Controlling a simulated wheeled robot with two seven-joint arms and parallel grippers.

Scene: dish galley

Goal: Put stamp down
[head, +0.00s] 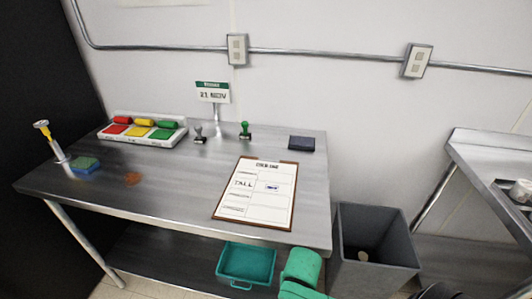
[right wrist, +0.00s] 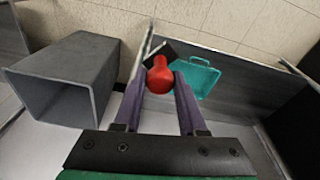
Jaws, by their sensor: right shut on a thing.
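My right gripper (right wrist: 160,82) is shut on a red-handled stamp (right wrist: 160,78). The rounded red handle sits between its two purple fingers, and a dark block shows just beyond it. In the head view only green parts of my right arm show near the table's front edge; the gripper and held stamp are not visible there. A green-handled stamp (head: 245,131) and a grey stamp (head: 199,133) stand upright at the back of the metal table (head: 165,192). A clipboard (head: 256,193) with a printed form lies at the front right. My left gripper is not in view.
A tray (head: 115,136) of red, yellow and green pads sits at back left, beside a date sign (head: 212,92). A dark blue pad (head: 302,143) lies back right. A sponge (head: 85,165) lies left. A teal bin (head: 248,262) is below; a grey bin (head: 370,235) stands right.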

